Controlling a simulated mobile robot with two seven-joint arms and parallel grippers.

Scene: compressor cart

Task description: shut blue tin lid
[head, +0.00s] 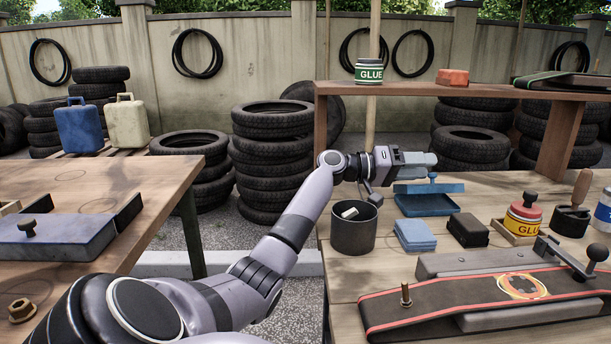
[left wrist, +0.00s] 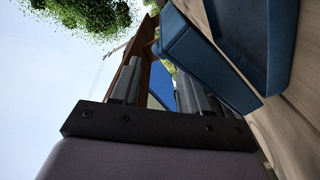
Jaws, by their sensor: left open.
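The blue tin (head: 426,207) sits on the right workbench with its shallow inside showing. Its blue lid (head: 428,188) stands open at the tin's back edge. My left gripper (head: 428,159) is open and empty, above and behind the raised lid. In the left wrist view, the lid (left wrist: 207,62) is a blue panel close beside one finger of my gripper (left wrist: 160,85), and the tin (left wrist: 243,30) lies past it. I cannot tell whether the finger touches the lid. My right gripper is out of view.
A dark cup (head: 354,232), blue pads (head: 414,236) and a black block (head: 468,231) stand in front of the tin. A glue pot (head: 522,215) is to the right. A wooden shelf (head: 450,90) runs above and behind my gripper.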

